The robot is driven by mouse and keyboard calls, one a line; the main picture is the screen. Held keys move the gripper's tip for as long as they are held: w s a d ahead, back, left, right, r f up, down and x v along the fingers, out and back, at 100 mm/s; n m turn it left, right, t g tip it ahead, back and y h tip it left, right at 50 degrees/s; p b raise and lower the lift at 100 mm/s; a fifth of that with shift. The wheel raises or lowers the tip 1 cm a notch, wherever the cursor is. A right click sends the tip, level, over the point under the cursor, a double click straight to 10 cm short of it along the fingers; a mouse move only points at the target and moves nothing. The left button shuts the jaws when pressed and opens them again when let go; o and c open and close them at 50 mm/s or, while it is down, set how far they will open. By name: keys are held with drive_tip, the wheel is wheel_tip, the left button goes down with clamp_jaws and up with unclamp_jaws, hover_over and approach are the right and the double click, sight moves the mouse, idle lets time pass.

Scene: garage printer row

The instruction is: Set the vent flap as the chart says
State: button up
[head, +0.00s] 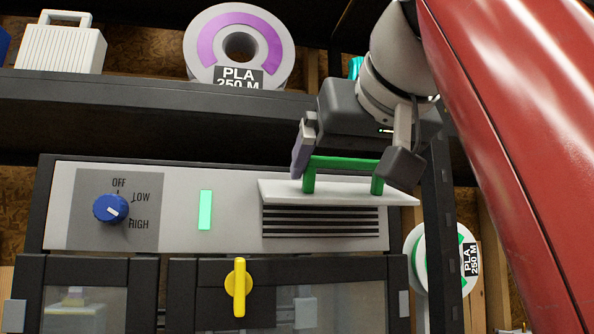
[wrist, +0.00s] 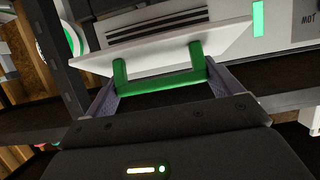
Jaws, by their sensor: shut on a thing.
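The white vent flap (head: 280,191) on the printer's top panel stands out nearly level above the dark vent slats (head: 320,220), which show below it. A green bar handle (head: 342,163) rises from the flap. My gripper (head: 347,164) is shut on the handle, with one finger at each end of the bar. In the wrist view the flap (wrist: 165,47) is tilted, and the green handle (wrist: 160,82) lies between my two fingers (wrist: 160,90). No chart is readable in either view.
A blue knob (head: 111,209) with OFF, LOW and HIGH marks sits left of a lit green strip (head: 205,210). A yellow latch (head: 239,287) is on the doors below. A shelf (head: 150,95) above holds a PLA spool (head: 238,48); another spool (head: 433,262) hangs right of the printer.

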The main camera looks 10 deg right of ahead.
drive_tip(key=shift+f, duration=0.2)
drive_tip(key=o, duration=1.1)
drive_tip(key=shift+s+r, duration=0.15)
drive_tip(key=shift+s, duration=0.05)
